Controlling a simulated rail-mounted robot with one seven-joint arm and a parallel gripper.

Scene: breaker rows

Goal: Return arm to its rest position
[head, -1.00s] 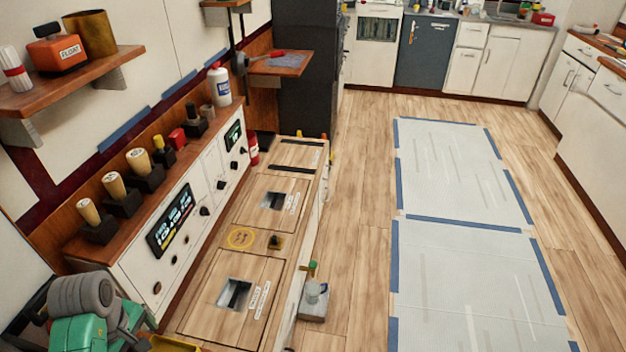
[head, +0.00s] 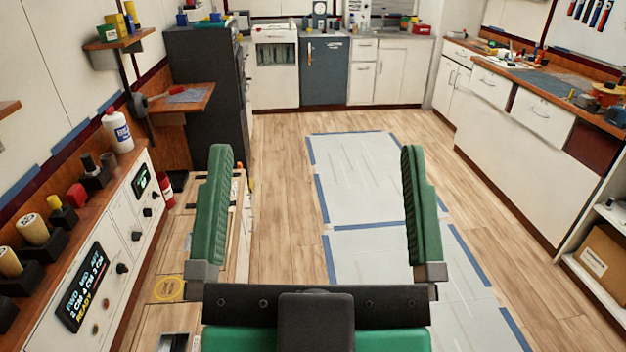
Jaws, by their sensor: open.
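My gripper (head: 315,165) is in the middle of the head view, pointing away from the camera over the floor. Its two green ribbed fingers stand wide apart on a black crossbar, with nothing between them. The white floor sheets edged with blue tape (head: 357,178) show between and beyond the fingers. The left finger hides part of the wooden-topped breaker bench (head: 155,318). The gripper touches nothing that I can see.
A dark fridge (head: 208,95) stands beyond. Cabinets (head: 530,125) line the right. The middle floor is clear.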

